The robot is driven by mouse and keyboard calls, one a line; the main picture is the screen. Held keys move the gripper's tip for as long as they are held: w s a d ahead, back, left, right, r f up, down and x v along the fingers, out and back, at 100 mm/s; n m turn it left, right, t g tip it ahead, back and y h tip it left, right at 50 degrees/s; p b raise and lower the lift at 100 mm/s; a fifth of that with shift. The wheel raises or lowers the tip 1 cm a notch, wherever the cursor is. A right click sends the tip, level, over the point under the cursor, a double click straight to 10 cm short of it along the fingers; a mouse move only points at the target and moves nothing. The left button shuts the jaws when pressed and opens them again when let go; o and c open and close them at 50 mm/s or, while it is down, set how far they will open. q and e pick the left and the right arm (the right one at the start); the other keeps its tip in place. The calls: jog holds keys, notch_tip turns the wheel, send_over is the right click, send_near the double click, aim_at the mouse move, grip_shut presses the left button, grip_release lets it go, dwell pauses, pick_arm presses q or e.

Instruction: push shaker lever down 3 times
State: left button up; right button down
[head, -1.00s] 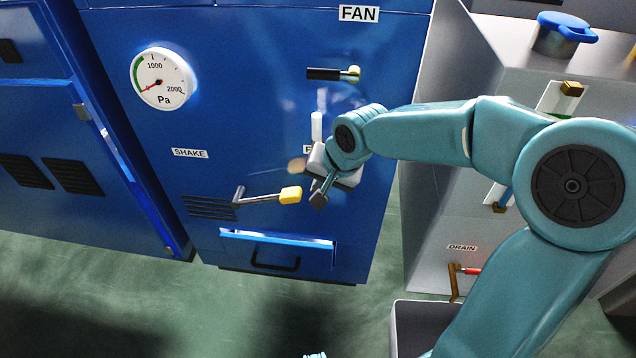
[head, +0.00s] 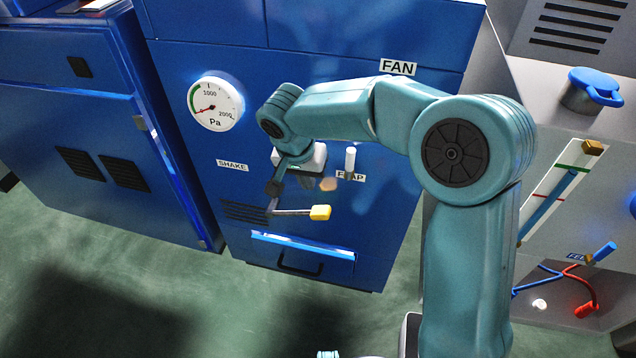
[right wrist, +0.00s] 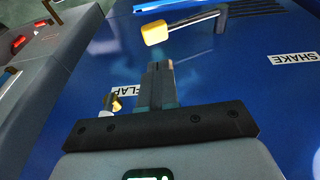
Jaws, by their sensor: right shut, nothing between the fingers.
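The shaker lever, a grey rod with a yellow grip (head: 320,212), sticks out roughly sideways from the blue cabinet below the SHAKE label (head: 232,165). Its yellow grip also shows in the right wrist view (right wrist: 155,32), where the cabinet appears upside down. My right gripper (head: 275,187) is shut and empty. In the head view it overlaps the area just above the rod's bent left end. In the right wrist view its closed fingers (right wrist: 160,68) point toward the yellow grip, with a gap in the picture. My left gripper is not clearly visible.
A pressure gauge (head: 215,104) is left of my right arm. A white-handled FLAP control (head: 350,160) is close to the right of my gripper. A blue drawer edge (head: 303,245) lies below the lever. A grey unit with valves (head: 575,185) stands at right.

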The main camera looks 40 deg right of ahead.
pick_arm(q)
jog(key=shift+w+r, duration=0.1)
jog(key=shift+r, duration=0.5)
pick_arm(e)
jog(key=shift+w+a+r+h, duration=0.15)
jog(key=shift+w+r, duration=0.15)
jog(key=shift+r, duration=0.3)
jog(key=shift+w+a+r+h, duration=0.15)
jog(key=shift+w+r, duration=0.1)
jog(key=shift+r, duration=0.35)
jog(key=shift+d+f, duration=0.1)
jog(key=b, duration=0.3)
send_near(321, 207)
jog(key=x, duration=0.5)
jog(key=shift+w+f, duration=0.1)
jog(key=shift+w, duration=0.15)
pick_arm(q)
jog(key=shift+f, duration=1.65)
pick_arm(e)
jog(key=shift+s+d+f, duration=0.15)
jog(key=shift+d+f, duration=0.05)
jog(key=shift+f, duration=0.35)
pick_arm(q)
jog(key=shift+f, duration=0.1)
